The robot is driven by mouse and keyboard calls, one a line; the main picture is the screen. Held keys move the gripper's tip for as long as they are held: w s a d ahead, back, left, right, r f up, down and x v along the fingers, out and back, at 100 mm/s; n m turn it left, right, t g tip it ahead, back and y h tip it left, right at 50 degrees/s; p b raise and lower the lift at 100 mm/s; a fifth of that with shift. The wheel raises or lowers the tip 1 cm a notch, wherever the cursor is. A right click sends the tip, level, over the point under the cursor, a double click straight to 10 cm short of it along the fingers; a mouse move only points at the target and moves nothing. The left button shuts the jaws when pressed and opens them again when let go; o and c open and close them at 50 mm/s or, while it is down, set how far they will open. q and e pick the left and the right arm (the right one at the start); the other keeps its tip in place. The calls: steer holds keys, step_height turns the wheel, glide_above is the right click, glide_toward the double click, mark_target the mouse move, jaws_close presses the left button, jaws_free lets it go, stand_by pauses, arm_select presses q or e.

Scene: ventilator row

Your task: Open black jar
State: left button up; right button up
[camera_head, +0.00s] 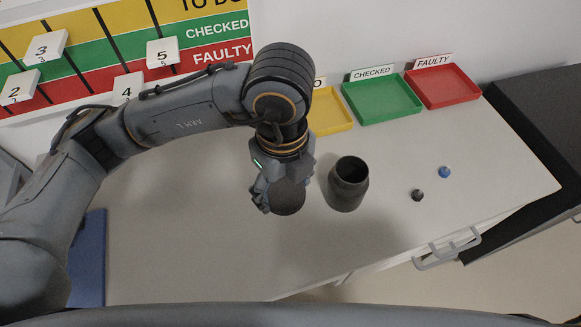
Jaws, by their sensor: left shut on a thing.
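The black jar (345,192) stands upright on the white table, right of the middle in the head view. Its mouth is uncovered and shows a dark hollow inside. My left gripper (280,196) is just left of the jar, apart from it and pointing down. It is shut on a dark round piece, which looks like the jar's lid (289,201). The fingers partly hide this piece. My right gripper is not in view.
A yellow tray (331,127), a green tray (384,117) and a red tray (444,103) line the table's back. A small black piece (417,195) and a small blue piece (444,172) lie right of the jar. The table's left front is clear.

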arm_select(q)
steer(key=shift+w+d, duration=0.1)
steer(key=w+f, duration=0.2)
steer(key=w, duration=0.2)
steer(key=w+f+p, duration=0.1)
steer(key=w+f, duration=0.2)
steer(key=w, duration=0.1)
steer(key=w+f+p, duration=0.1)
steer(key=w+f, duration=0.2)
steer(key=w, duration=0.1)
steer(key=shift+w+d+f, duration=0.2)
steer(key=shift+w+d, duration=0.05)
steer(key=shift+d, duration=0.05)
steer(key=shift+w+f, duration=0.6)
steer(key=shift+f, duration=0.15)
step_height(320, 180, down, 3)
steer(key=shift+p, duration=0.8)
steer(key=shift+f, duration=0.1)
